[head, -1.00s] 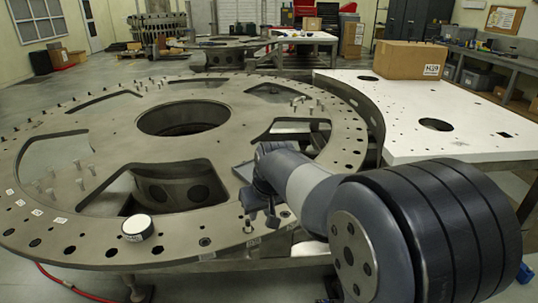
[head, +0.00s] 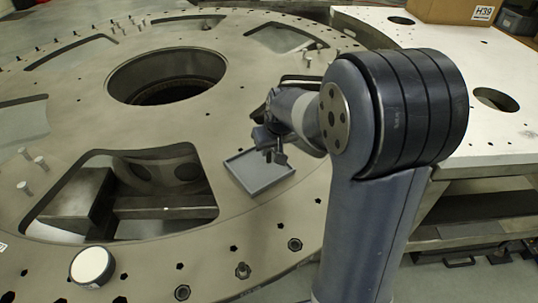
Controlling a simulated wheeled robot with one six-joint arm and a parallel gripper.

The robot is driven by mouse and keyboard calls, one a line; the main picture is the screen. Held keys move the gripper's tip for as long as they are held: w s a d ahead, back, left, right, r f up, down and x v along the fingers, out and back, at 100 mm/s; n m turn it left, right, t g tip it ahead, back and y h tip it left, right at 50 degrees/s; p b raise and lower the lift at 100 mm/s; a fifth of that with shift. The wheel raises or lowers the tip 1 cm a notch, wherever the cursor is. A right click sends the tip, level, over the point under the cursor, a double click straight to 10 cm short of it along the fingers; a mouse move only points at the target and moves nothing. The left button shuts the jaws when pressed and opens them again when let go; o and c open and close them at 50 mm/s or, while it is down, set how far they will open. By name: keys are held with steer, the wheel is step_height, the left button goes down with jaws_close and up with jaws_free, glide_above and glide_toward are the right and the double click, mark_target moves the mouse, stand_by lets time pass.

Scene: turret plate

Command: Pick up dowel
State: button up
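My gripper (head: 273,154) is above the small grey tray (head: 262,176), seen small and from behind my arm. Its fingers are dark and point down; I cannot tell their gap or whether anything is between them. Several light, headed dowel-like pins (head: 40,161) stand upright on the large round plate (head: 225,230) at the far left, well away from my gripper. A few more pins (head: 318,46) stand at its back right, partly near my arm. A short metal piece (head: 243,270) sits at a hole near the plate's front rim. No dowel shows clearly in the tray.
A white-topped round puck (head: 92,266) lies on the plate at front left. The plate has large cutouts (head: 165,205) and a round central opening (head: 165,75). A white table (head: 450,60) with a cardboard box (head: 450,8) stands at right.

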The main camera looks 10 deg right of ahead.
mark_target(269, 162)
steer(key=shift+x, duration=1.7)
steer(key=shift+a, duration=0.1)
steer(key=shift+c, duration=0.5)
jaws_close()
